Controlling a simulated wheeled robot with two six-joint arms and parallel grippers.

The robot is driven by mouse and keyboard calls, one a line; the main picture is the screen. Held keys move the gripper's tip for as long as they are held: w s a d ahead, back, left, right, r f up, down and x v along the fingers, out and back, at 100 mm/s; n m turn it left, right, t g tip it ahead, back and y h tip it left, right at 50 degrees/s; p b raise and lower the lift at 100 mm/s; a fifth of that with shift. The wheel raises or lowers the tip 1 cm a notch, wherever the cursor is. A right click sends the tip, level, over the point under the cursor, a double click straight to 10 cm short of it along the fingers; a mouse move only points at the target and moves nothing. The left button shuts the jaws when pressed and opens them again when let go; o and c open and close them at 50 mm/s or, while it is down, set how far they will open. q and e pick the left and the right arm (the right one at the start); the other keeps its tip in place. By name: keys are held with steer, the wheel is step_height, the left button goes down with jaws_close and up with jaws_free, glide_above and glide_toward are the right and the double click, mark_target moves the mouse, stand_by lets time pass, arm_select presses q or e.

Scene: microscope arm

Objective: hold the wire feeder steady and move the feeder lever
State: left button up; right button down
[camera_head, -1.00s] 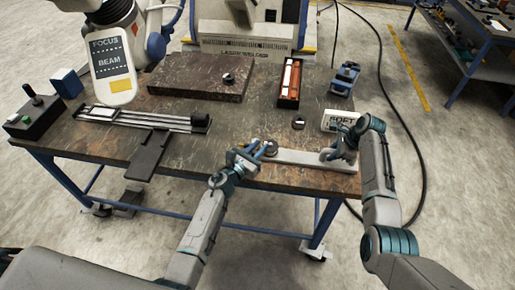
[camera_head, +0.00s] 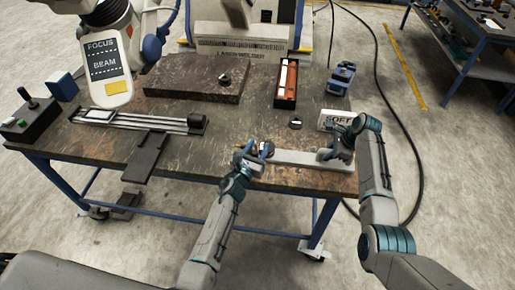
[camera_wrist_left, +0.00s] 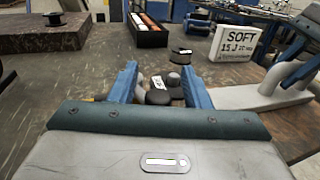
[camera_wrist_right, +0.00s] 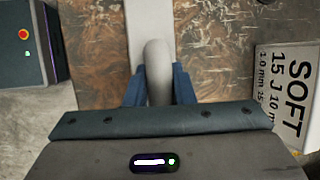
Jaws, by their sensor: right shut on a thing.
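The wire feeder is a long pale grey bar (camera_head: 297,158) lying near the table's front right edge. My right gripper (camera_head: 342,146) is shut on a rounded grey post (camera_wrist_right: 158,68) at the bar's right end; this grip also shows in the right wrist view. Dark round knobs, apparently the feeder lever (camera_wrist_left: 158,97), stand at the bar's left end. My left gripper (camera_head: 257,150) is open there. In the left wrist view its blue fingers (camera_wrist_left: 158,88) stand apart on either side of the knobs, with gaps visible; contact cannot be told.
A white SOFT sign (camera_head: 336,120) stands behind the bar's right end. A small dark ring (camera_head: 295,123), an orange-and-white tray (camera_head: 287,84) and a dark stone slab (camera_head: 195,82) lie further back. A rail fixture (camera_head: 150,121) occupies the left. Bare tabletop lies between rail and feeder.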

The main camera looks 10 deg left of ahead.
arm_select(q)
steer(key=v, duration=1.2)
